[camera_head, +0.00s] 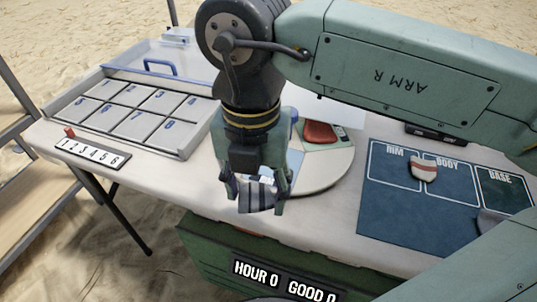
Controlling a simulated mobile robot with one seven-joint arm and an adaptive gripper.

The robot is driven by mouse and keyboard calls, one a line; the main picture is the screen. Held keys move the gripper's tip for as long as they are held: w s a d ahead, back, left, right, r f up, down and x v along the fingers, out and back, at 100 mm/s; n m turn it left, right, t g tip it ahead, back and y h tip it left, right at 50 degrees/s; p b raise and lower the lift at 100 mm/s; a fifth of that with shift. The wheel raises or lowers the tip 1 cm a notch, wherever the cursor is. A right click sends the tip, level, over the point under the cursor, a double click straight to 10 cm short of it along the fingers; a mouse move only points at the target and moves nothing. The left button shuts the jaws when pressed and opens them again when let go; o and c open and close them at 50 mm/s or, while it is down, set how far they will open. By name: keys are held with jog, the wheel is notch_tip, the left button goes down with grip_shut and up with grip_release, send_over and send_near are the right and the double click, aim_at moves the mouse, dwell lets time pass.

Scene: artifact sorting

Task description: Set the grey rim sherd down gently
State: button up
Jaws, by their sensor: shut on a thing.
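My gripper (258,197) points down over the front edge of a round pale turntable-like disc (335,175). Its fingers are shut on a grey sherd (257,196) with dark bands, which sits between the fingertips. I cannot tell whether the sherd touches the surface below or hangs just above it. A blue mat (395,215) at the right has outlined fields marked RIM, BODY and BASE. The RIM field (390,172) looks empty.
A red piece (320,132) lies on a small card on the disc. A numbered compartment tray (137,108) stands at the left, with a numbered strip (92,152) before it.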

jog(key=w+d, duration=0.1)
jog(key=w, duration=0.3)
jog(key=w+p, duration=0.1)
jog(key=w, duration=0.3)
jog(key=w+d+f, duration=0.1)
jog(key=w, duration=0.3)
jog(key=shift+w+d+p, duration=0.2)
jog(key=shift+d+p, duration=0.15)
jog(key=shift+p, duration=0.05)
notch_tip(320, 180, down, 4)
jog(key=shift+r+p, duration=0.25)
jog(key=shift+p, duration=0.05)
jog(key=shift+f+b, duration=0.35)
jog(key=o, duration=1.1)
jog(key=shift+r, duration=0.1)
jog(key=shift+o, duration=0.2)
notch_tip(320, 180, up, 12)
jog(key=shift+r, duration=0.2)
jog(key=shift+r, duration=0.1)
